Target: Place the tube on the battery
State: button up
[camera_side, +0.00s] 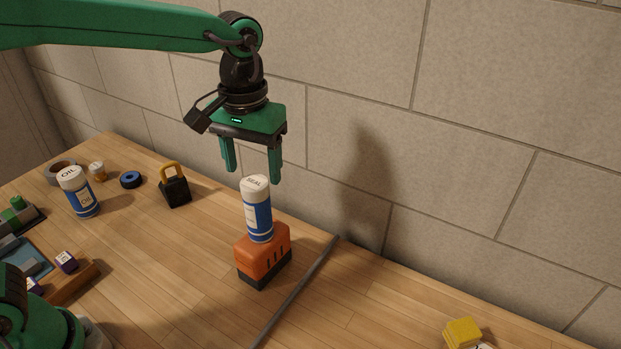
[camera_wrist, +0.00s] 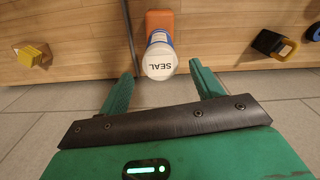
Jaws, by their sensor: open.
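The tube (camera_side: 257,212), blue and white with a white cap marked SEAL, stands upright on top of the orange and black battery (camera_side: 263,258). In the wrist view the tube's cap (camera_wrist: 160,62) faces the camera, with part of the orange battery (camera_wrist: 159,19) showing behind it. My gripper (camera_side: 251,176) is open and empty just above the tube, its fingers pointing down. In the wrist view its fingertips (camera_wrist: 161,69) lie on either side of the cap, apart from it. The tube's underside on the battery is hidden.
A grey rod or groove (camera_side: 295,292) runs along the table right of the battery. A black padlock (camera_side: 175,190), an OIL bottle (camera_side: 78,193) and a blue-black ring (camera_side: 131,180) stand to the left. A yellow block (camera_side: 462,333) sits front right. A block wall rises behind.

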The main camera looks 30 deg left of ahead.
jog(key=shift+r, duration=1.8)
jog(key=shift+s+a+r, duration=0.15)
jog(key=shift+s+a, duration=0.1)
jog(key=shift+a, duration=0.25)
jog(key=s+a+f+m+t, duration=0.1)
jog(key=s+a+f+t, duration=0.1)
jog(key=s+a, duration=0.5)
jog(key=s+a+f+t, duration=0.1)
jog(key=s+a+t, duration=0.2)
jog(key=s+a, duration=0.5)
jog(key=shift+f+m+t, duration=0.3)
jog(key=shift+f+m, duration=0.1)
